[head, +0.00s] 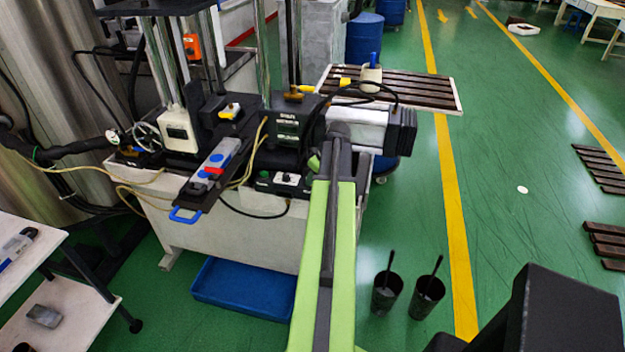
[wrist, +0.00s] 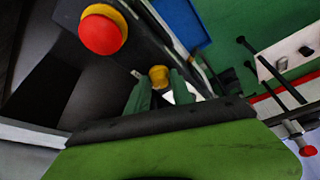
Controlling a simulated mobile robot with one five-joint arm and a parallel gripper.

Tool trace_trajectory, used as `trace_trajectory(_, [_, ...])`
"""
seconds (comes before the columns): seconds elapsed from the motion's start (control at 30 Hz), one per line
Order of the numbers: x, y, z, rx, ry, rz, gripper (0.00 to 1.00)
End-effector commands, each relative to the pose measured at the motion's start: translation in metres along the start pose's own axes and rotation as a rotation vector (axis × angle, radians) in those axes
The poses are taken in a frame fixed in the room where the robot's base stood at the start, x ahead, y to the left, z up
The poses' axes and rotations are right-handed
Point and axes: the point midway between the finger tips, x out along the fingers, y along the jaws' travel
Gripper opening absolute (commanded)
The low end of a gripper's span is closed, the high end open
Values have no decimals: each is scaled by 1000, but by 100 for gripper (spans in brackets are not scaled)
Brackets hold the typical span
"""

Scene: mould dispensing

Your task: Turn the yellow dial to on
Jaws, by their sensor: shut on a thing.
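The yellow dial (wrist: 158,73) shows in the wrist view as a small round knob on a dark panel. My gripper (wrist: 161,82) has its two green fingers on either side of the dial, shut on it. The dial's lower part is hidden by the fingers, and its marks and pointer are too small to read. In the head view my green arm reaches to the front right of the machine (head: 228,222). There only a bit of my gripper (head: 313,163) shows, and the dial cannot be made out behind my arm.
A red push button (wrist: 100,33) on a yellow collar sits left of the dial on the same panel. A blue tray (head: 243,290) lies on the floor under the machine. Two black buckets (head: 386,297) stand right of my arm.

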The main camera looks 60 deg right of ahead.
Motion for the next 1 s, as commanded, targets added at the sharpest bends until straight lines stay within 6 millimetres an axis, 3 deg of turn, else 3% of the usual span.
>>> trace_trajectory(1.0, [1,-4,-2,823,2,349,0])
